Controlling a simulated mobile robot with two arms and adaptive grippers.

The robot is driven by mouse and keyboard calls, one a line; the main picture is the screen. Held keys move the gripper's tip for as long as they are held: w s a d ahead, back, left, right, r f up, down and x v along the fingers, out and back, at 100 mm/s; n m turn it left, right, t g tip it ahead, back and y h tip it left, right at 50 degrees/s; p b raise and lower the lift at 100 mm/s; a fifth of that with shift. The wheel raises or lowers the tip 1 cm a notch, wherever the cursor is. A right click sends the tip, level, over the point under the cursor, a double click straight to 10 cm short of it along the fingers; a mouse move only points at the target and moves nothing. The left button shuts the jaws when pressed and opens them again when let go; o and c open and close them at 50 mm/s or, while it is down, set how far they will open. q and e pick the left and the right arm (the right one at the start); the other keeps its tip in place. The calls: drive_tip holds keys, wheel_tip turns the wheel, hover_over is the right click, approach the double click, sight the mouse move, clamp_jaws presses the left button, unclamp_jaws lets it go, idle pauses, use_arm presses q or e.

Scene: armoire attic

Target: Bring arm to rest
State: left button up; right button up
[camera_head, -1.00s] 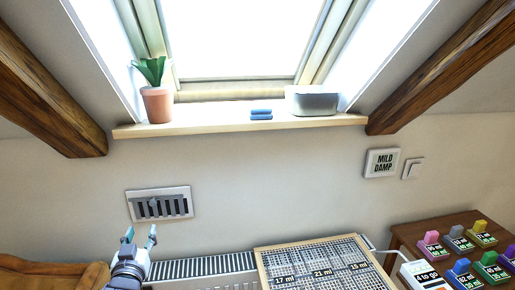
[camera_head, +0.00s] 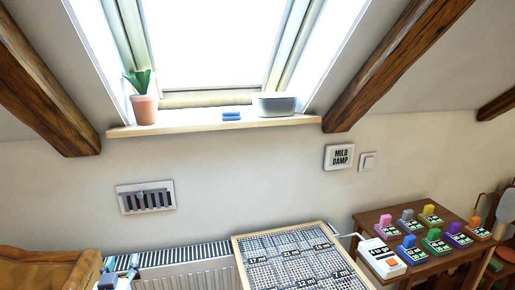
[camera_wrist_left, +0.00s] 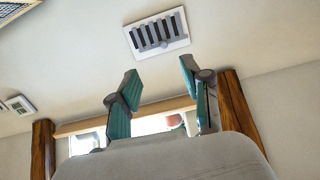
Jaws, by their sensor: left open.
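My left gripper (camera_head: 121,266) is low at the bottom left of the head view, in front of the wall and by the left end of the radiator. In the left wrist view its two teal fingers (camera_wrist_left: 160,85) stand apart with nothing between them. A wall vent (camera_wrist_left: 157,33) shows beyond the fingertips in the wrist view, apart from them. The same vent (camera_head: 146,197) is above the gripper in the head view. My right gripper is not in view.
A board of small compartments (camera_head: 290,262) stands in front of the radiator (camera_head: 190,265). Right of it, a wooden table (camera_head: 372,216) holds a white device (camera_head: 382,258) and several coloured blocks. A sill (camera_head: 190,125) carries a potted plant (camera_head: 145,108). Brown wooden furniture (camera_head: 45,268) is at bottom left.

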use_arm(q)
drive_tip(key=s+d+f+m+g+h, duration=0.1)
drive_tip(key=s+d+f+g, duration=0.2)
drive_tip(key=s+f, duration=0.3)
drive_tip(key=s+d+f+m+g+h, duration=0.1)
drive_tip(key=s+d+f+g, duration=0.2)
drive_tip(key=s+f, duration=0.4)
drive_tip(key=s+d+f+m+g+h, duration=0.1)
drive_tip(key=s+d+f+g, duration=0.25)
drive_tip(key=s, duration=0.65)
drive_tip(key=s+d+f+m+g+h, duration=0.1)
drive_tip(key=s+d+f+m+g, duration=0.2)
drive_tip(key=s, duration=0.7)
wheel_tip(320, 180, down, 26)
drive_tip(key=s+n+g, duration=0.1)
drive_tip(key=g, duration=0.1)
drive_tip(key=s+a+f, duration=0.2)
drive_tip(key=s+f, duration=1.3)
drive_tip(key=s, duration=0.1)
drive_tip(key=shift+s+a+g, duration=0.15)
drive_tip(key=shift+a+g, duration=0.25)
drive_tip(key=shift+g, duration=0.05)
